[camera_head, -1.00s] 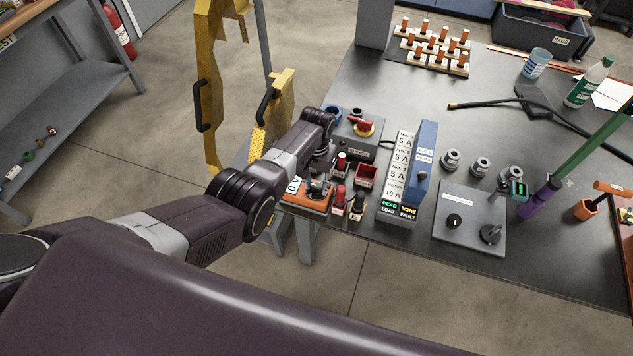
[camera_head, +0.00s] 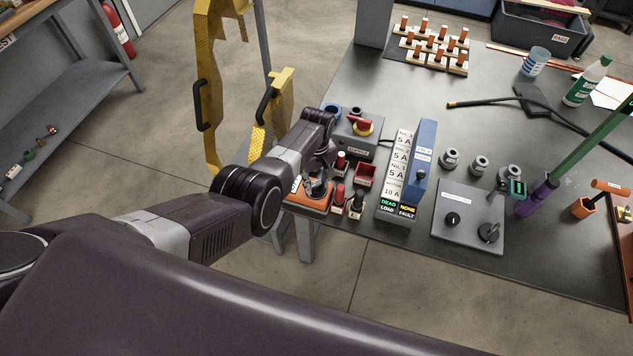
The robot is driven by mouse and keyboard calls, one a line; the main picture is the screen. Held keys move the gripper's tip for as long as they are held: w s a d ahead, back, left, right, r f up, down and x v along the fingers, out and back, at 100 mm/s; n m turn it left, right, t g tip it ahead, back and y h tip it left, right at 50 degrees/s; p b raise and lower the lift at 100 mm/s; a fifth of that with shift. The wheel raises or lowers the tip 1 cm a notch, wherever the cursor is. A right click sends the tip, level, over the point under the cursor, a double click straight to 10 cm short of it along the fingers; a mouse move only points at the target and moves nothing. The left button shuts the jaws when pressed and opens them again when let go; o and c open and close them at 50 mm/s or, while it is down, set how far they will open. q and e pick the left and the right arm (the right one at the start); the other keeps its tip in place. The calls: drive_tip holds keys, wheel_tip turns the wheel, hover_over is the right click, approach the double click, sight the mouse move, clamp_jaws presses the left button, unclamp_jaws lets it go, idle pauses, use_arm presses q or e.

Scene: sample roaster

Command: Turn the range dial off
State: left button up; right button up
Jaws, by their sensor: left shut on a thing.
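The orange multimeter (camera_head: 309,207) lies at the near left edge of the dark bench top. Its range dial (camera_head: 315,190) is mostly covered by my gripper, and the dial's setting cannot be read. My left gripper (camera_head: 318,181) points down over the meter and is shut on the range dial. My left wrist covers most of the meter's display. My right gripper is not in view.
Red and black plugs (camera_head: 339,194) stand just right of the meter. Behind it is a grey box with a red rotary switch (camera_head: 361,124). The fuse panel (camera_head: 404,175) and a grey knob box (camera_head: 469,219) stand farther right. A yellow frame (camera_head: 207,90) stands left of the bench.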

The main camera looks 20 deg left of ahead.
sight(317, 185)
use_arm(q)
drive_tip(key=shift+n, duration=1.2)
drive_tip(key=o, duration=1.2)
drive_tip(key=shift+c, duration=0.2)
drive_tip(key=shift+r, duration=0.1)
wheel_tip(317, 185, up, 12)
